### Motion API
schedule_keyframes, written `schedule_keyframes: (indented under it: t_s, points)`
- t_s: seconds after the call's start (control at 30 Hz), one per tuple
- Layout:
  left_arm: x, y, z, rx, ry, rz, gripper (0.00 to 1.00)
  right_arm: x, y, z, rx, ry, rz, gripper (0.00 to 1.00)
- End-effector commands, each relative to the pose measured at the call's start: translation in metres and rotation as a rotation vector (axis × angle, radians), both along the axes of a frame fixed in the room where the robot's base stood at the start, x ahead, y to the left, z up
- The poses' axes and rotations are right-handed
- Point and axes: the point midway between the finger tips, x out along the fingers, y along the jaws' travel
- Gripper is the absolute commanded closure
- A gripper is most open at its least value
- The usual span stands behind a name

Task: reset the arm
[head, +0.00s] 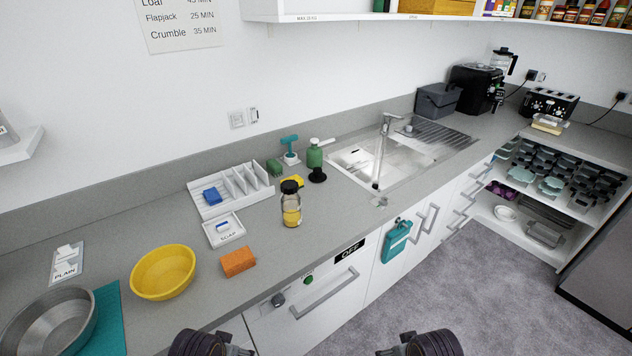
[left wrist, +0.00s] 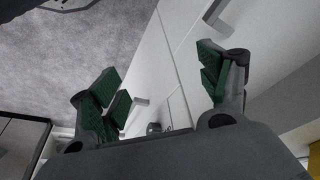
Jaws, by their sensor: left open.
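My left gripper (left wrist: 163,88) shows in the left wrist view with its two green-padded fingers spread wide. It is open, with nothing between the fingers. White cabinet fronts (left wrist: 172,65) with grey handles lie beyond them. In the head view, dark rounded parts of my two arms show at the bottom edge, in front of the counter. The fingers of both grippers are out of sight there.
The grey counter (head: 335,215) holds a yellow bowl (head: 163,272), an orange sponge (head: 238,261), a jar (head: 291,208), a white rack (head: 233,190) and a metal bowl (head: 50,322). A sink (head: 368,160) lies farther right. The carpet floor (head: 430,290) at right is clear.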

Motion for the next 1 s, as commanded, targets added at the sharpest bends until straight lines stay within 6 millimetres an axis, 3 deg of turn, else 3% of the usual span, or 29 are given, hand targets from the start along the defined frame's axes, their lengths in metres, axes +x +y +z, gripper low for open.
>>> schedule_keyframes:
  t_s: [0.47,1.0]
  points:
    - [-0.003,-0.001,-0.123,0.002,0.043,-0.006,0.23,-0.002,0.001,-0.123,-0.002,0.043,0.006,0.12]
    - [-0.041,0.004,-0.251,0.006,0.088,-0.014,0.23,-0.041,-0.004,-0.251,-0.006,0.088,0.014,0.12]
